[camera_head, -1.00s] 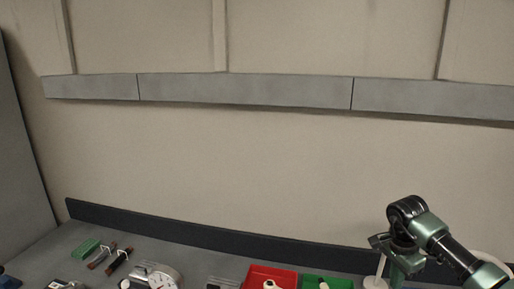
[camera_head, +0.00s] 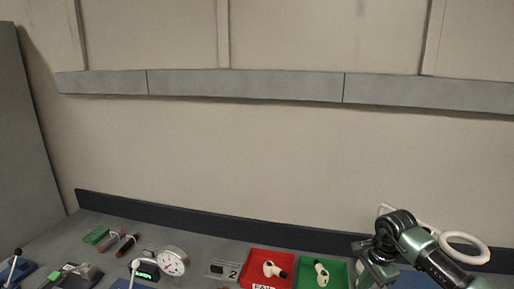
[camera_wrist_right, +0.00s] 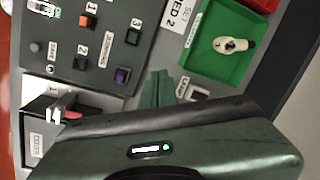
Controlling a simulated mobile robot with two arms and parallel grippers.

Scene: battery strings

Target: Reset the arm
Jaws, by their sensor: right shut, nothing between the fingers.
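My right arm comes in from the right in the head view, with its gripper (camera_head: 372,272) low beside the green tray (camera_head: 338,266). In the right wrist view the green fingers (camera_wrist_right: 158,90) are together and empty, above a dark button panel (camera_wrist_right: 108,48). The fingertips look apart from the tray, which shows to their upper right. My left arm and gripper are not in view.
The green tray and the red tray (camera_head: 254,260) each hold a small white part with a dark end. Left of them are a number 2 plate (camera_head: 222,269), a round dial (camera_head: 173,261), two dark rods (camera_head: 122,243) and a green block (camera_head: 96,235). A wall strip runs behind.

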